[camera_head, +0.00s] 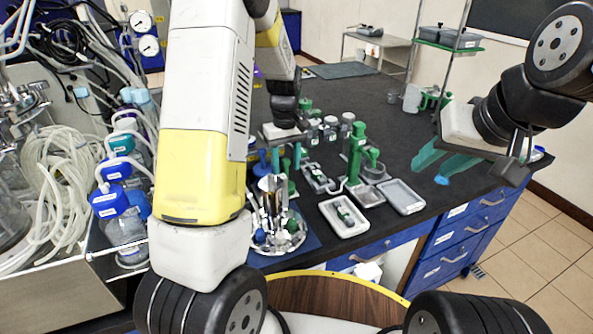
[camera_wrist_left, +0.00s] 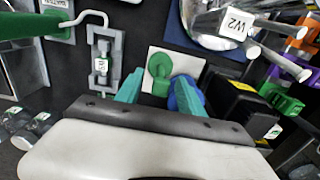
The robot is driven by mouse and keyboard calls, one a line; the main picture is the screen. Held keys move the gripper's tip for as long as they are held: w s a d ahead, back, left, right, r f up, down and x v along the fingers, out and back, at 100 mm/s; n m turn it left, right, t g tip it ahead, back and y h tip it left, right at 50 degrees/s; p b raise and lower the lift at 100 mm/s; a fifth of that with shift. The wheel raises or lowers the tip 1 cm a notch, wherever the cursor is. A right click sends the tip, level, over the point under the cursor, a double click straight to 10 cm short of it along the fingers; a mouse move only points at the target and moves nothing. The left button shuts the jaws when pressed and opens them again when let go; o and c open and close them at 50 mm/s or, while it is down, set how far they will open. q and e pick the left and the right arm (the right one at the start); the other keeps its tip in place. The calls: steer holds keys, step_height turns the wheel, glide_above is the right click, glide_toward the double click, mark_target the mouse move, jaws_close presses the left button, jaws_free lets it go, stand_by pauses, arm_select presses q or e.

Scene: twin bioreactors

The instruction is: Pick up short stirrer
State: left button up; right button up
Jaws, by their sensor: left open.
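A short green piece with a round head (camera_wrist_left: 160,68) stands on a white square plate (camera_wrist_left: 186,64) in the left wrist view. It looks like the short stirrer, but I cannot read a label on it. My left gripper (camera_wrist_left: 160,92) is open and empty, its teal fingers either side of the green piece's near end. I cannot tell whether they touch it. In the head view my left gripper (camera_head: 286,160) hangs over the bench and partly hides this spot. A taller green piece with a hook (camera_head: 357,150) stands to its right. My right gripper (camera_head: 443,165) is open and empty over the bench's right side.
A blue knob (camera_wrist_left: 178,97) sits close by the left gripper's right finger. A grey labelled rack (camera_wrist_left: 100,65) lies to the left.

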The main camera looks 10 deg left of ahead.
arm_select(q)
step_height(320, 180, down, 2)
steer(key=shift+f, duration=0.1)
jaws_close()
stand_by(1.5)
